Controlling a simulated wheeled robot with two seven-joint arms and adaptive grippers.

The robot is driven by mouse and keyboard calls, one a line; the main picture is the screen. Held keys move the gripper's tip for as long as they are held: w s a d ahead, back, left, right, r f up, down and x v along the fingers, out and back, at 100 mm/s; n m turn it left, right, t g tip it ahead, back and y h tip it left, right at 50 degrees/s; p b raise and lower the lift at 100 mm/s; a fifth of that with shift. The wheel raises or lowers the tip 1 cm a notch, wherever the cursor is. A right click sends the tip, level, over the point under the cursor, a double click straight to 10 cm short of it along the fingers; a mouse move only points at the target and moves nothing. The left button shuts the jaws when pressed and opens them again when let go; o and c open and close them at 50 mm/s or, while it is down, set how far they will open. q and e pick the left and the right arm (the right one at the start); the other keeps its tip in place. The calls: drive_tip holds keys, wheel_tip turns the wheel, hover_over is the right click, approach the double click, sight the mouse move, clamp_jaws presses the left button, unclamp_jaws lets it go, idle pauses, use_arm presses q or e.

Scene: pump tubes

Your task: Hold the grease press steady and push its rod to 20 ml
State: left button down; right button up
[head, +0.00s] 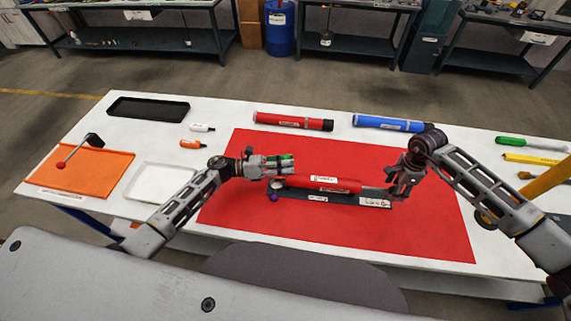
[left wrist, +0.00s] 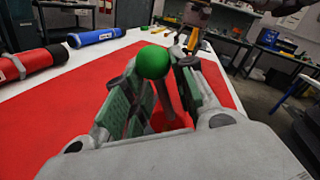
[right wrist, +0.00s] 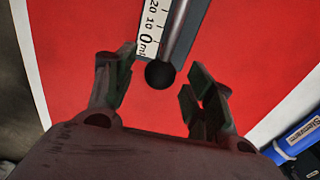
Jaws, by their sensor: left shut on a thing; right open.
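The grease press lies on the red mat (head: 330,235), its red barrel (head: 318,183) on a dark base (head: 330,198). My left gripper (head: 285,165) is shut on its grey handle with a green knob (left wrist: 153,62), at the barrel's left end. The grey rod (head: 375,190) leaves the right end. In the right wrist view, the rod's dark ball end (right wrist: 160,74) is just past the 0 ml mark of the white scale (right wrist: 148,25). My right gripper (right wrist: 155,88) is open, its fingers either side of the ball, apparently apart from it.
A red tube (head: 292,121) and a blue tube (head: 390,123) lie behind the mat. Tools lie at right. The front of the mat is clear.

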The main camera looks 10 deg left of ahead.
sight(384, 190)
drive_tip(key=shift+f, duration=1)
drive_tip(key=c, duration=1.1)
drive_tip(key=shift+s+a, duration=0.1)
drive_tip(key=shift+a, duration=1.95)
idle(0.3)
drive_tip(key=shift+d, duration=0.35)
idle(0.4)
drive_tip(key=o, duration=1.3)
drive_tip(key=shift+c, duration=0.2)
